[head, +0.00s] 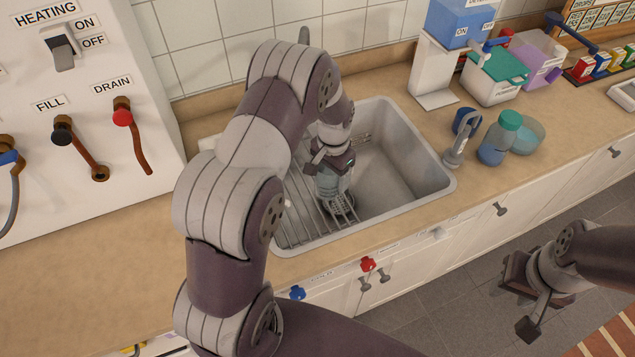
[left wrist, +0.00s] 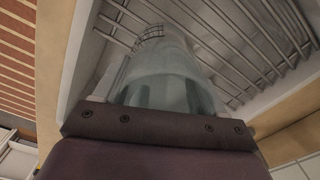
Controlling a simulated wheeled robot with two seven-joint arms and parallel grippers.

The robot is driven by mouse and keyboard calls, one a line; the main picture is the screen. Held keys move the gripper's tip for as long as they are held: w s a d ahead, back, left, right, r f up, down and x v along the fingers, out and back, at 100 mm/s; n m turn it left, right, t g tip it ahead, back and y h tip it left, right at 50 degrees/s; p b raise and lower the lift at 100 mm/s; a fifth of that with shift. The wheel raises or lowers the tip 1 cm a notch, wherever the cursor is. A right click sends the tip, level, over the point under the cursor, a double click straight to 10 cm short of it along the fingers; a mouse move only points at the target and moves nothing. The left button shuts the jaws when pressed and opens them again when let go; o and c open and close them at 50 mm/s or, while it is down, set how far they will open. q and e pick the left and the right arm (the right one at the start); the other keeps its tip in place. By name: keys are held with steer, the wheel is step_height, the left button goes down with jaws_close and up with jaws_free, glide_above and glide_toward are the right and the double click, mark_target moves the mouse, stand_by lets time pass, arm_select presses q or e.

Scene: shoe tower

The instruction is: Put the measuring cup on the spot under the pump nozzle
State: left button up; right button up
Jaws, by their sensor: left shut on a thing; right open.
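My left gripper (head: 334,168) reaches down into the sink. It is shut on a pale, see-through cup (head: 329,187), which looks like the measuring cup. The gripper hides part of it. In the left wrist view the cup (left wrist: 168,82) fills the middle, just beyond the gripper's dark edge, with rack bars behind it. I cannot tell whether it touches the rack. My right gripper (head: 520,297) is open and empty over the floor, away from the counter.
The sink (head: 420,165) has a wire rack (head: 297,205) on its left. A white dispenser stand (head: 432,75) rises behind.

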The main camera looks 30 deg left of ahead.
mark_target(321, 193)
arm_select(q)
steer(key=shift+s+a+f, duration=0.85)
steer(key=shift+s+f, duration=0.05)
steer(key=shift+f, duration=0.05)
steer(key=f, duration=0.1)
steer(key=f+p, duration=0.2)
steer(key=shift+s+d+f, duration=0.1)
steer(key=shift+s+f, duration=0.15)
steer(key=shift+f, duration=0.05)
steer(key=shift+w+f+b, duration=0.1)
steer(key=shift+f+b, duration=0.2)
steer(key=shift+f, duration=0.15)
steer(key=o, duration=1)
arm_select(e)
steer(key=shift+w+r, duration=0.25)
steer(key=shift+r, duration=0.8)
